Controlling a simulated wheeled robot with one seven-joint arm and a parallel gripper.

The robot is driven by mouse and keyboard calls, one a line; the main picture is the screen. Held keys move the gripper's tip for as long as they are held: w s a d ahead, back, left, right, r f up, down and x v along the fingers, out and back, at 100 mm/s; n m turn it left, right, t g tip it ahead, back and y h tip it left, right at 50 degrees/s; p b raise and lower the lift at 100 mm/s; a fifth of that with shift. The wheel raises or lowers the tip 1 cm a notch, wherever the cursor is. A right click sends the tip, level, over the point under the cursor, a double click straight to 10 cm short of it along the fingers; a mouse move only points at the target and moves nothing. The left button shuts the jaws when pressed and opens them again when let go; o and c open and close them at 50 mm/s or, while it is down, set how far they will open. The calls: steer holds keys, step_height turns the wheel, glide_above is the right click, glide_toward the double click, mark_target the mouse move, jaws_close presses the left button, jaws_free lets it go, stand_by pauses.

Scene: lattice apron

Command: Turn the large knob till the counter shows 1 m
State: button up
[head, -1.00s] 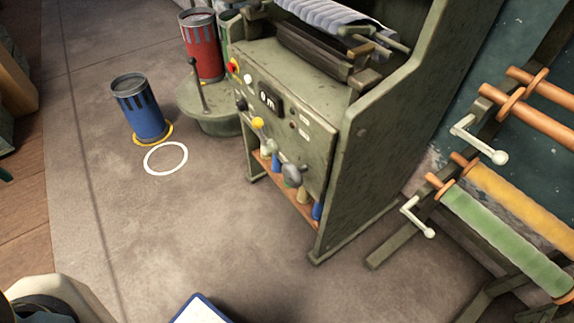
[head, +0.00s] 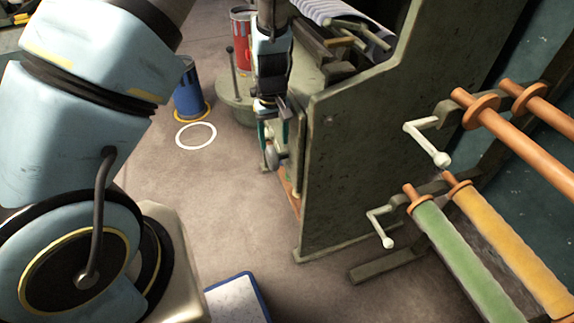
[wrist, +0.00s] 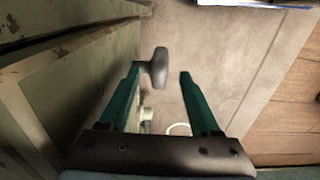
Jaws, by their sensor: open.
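The large grey knob (head: 271,157) sticks out from the front panel of the green machine (head: 345,150). In the wrist view the knob (wrist: 158,68) shows between the tips of my gripper's two teal fingers, nearer the left one. My gripper (wrist: 160,74) is open, and I cannot tell whether a finger touches the knob. In the head view my gripper (head: 273,136) is at the machine's front, just above the knob. The counter is not readable now; the panel is seen edge-on and partly behind my arm.
A blue can (head: 188,95) and a white floor ring (head: 196,136) lie left of the machine. A red can (head: 242,40) stands behind. Rolls with white cranks (head: 428,145) stand at right. A blue-edged white board (head: 236,302) is on the floor in front.

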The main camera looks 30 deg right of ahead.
mark_target(274, 156)
step_height(274, 156, down, 10)
steer(key=shift+r, duration=0.15)
stand_by(0.3)
jaws_close()
stand_by(0.4)
